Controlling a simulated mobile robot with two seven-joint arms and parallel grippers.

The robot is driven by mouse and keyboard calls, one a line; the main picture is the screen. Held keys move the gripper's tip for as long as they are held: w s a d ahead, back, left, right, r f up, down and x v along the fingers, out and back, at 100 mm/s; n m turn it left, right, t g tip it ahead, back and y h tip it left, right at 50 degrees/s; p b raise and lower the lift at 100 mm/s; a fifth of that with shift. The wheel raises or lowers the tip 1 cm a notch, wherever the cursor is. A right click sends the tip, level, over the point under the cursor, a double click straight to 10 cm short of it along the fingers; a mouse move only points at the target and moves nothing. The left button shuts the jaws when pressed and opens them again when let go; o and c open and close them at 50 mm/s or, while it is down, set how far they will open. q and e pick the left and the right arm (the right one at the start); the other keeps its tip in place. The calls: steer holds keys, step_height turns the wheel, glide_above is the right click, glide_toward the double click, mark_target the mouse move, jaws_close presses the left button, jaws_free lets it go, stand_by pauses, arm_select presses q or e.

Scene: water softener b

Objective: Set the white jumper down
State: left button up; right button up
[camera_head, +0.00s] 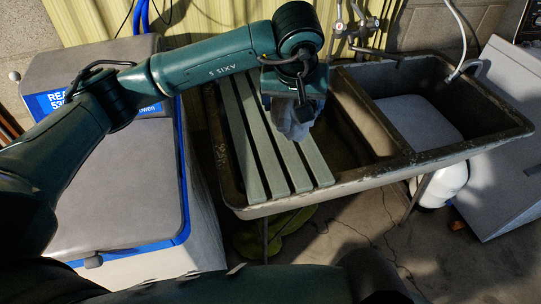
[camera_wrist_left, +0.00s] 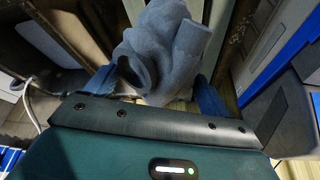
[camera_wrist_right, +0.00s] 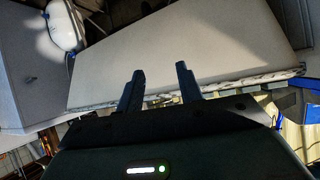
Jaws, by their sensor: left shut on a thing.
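The jumper (camera_head: 289,122) is a bunched cloth that looks grey-blue in the shade. It hangs under my left gripper (camera_head: 297,95), over the far part of the pale slats (camera_head: 262,160) on the left sink basin. I cannot tell whether its lower end touches the slats. In the left wrist view the jumper (camera_wrist_left: 165,50) fills the space between and beyond the blue-grey fingers, which are shut on it. My right gripper (camera_wrist_right: 160,82) is open and empty in the right wrist view; its fingers do not show clearly in the head view.
The dark double sink (camera_head: 345,182) has a raised rim and an open right basin (camera_head: 425,115). Taps (camera_head: 352,28) stand behind it. A grey-lidded white and blue unit (camera_head: 115,190) stands at left. The near slats are bare.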

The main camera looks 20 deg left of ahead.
arm_select(q)
steer(key=shift+n, duration=0.5)
steer(key=w+a, duration=0.1)
steer(key=w+a+f+b, duration=0.1)
steer(key=w+a, duration=0.1)
steer(key=shift+a+f, duration=0.25)
steer(key=shift+f, duration=0.1)
steer(key=f, duration=0.4)
steer(key=f+p, duration=0.1)
steer(key=f, duration=0.4)
steer(key=shift+w+a+f, duration=0.15)
steer(key=shift+a, duration=0.05)
arm_select(e)
steer(key=shift+s+a+f, duration=0.1)
steer(key=shift+a+f, duration=0.1)
steer(key=shift+a, duration=0.05)
arm_select(q)
steer(key=shift+f, duration=0.1)
steer(key=shift+f, duration=0.15)
steer(key=o, duration=1)
arm_select(e)
steer(key=shift+a, duration=0.15)
arm_select(q)
steer(key=shift+o, duration=0.2)
